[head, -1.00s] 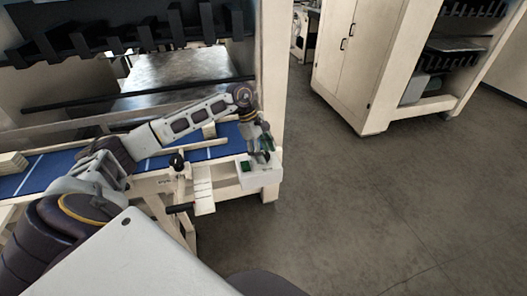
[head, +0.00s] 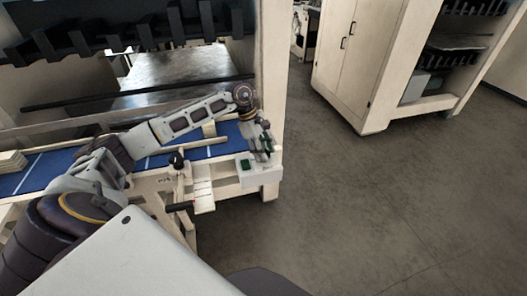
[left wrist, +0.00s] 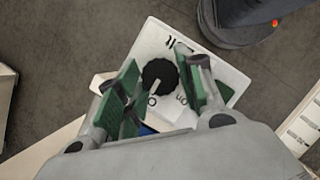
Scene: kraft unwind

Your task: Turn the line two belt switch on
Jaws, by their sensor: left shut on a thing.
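The belt switch is a round black knob (left wrist: 160,77) on a white box (left wrist: 230,77). A white line on the knob lies at its lower edge in the left wrist view, by an O-like mark. Other dark marks are printed on the box face. My left gripper (left wrist: 163,90) has its green-padded fingers on either side of the knob and is shut on it. In the head view the box (head: 262,176) sits at the right end of the conveyor frame, with my left gripper (head: 263,148) over it; the knob is hidden there. My right gripper is not in view.
A blue conveyor belt (head: 40,172) runs left from the box, under my left arm. A cream cabinet (head: 343,60) stands behind, at the right. Open grey floor (head: 400,210) lies to the right.

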